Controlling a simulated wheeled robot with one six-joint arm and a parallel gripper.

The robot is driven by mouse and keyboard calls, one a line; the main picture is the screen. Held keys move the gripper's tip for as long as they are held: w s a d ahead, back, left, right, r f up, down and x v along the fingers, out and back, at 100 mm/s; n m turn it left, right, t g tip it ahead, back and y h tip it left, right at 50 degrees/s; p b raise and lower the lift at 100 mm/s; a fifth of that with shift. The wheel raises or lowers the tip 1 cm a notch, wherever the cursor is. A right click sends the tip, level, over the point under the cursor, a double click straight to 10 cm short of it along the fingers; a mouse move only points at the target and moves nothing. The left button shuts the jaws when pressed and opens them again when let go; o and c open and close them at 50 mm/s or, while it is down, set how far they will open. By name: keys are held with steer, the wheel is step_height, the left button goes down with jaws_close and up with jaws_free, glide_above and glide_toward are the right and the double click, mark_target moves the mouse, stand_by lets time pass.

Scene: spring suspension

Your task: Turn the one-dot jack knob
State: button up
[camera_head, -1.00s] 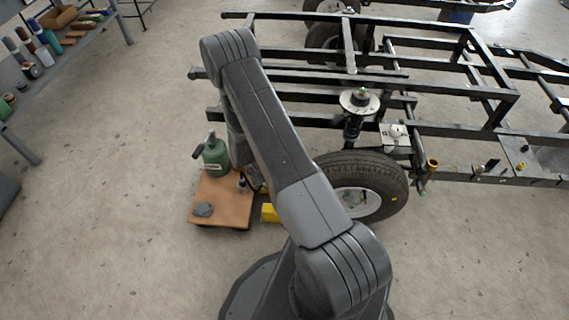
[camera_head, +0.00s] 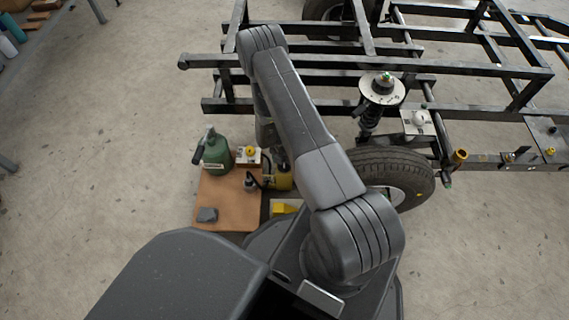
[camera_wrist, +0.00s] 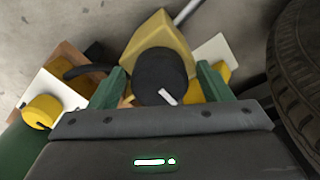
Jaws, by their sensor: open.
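My gripper (camera_wrist: 161,84) is open, with its two green fingers apart on either side of a dark round knob (camera_wrist: 158,72) with a white pointer mark. The knob stands in front of a yellow jack body (camera_wrist: 170,40); no contact with the fingers is clear. I cannot make out any dots on it. In the head view the yellow jack (camera_head: 283,181) shows partly behind my arm, near the wheel. A yellow knob on a white plate (camera_wrist: 42,110) is at the left in the wrist view; the plate (camera_head: 240,156) also shows in the head view. Another yellow part (camera_wrist: 219,73) is partly hidden behind the right finger.
A tyre (camera_head: 390,165) is close to the right of the jack, under a black frame (camera_head: 470,70). A yellow block (camera_head: 284,208) lies nearby.

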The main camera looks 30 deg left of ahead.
steer(key=c, duration=1)
steer(key=shift+m+b, duration=0.4)
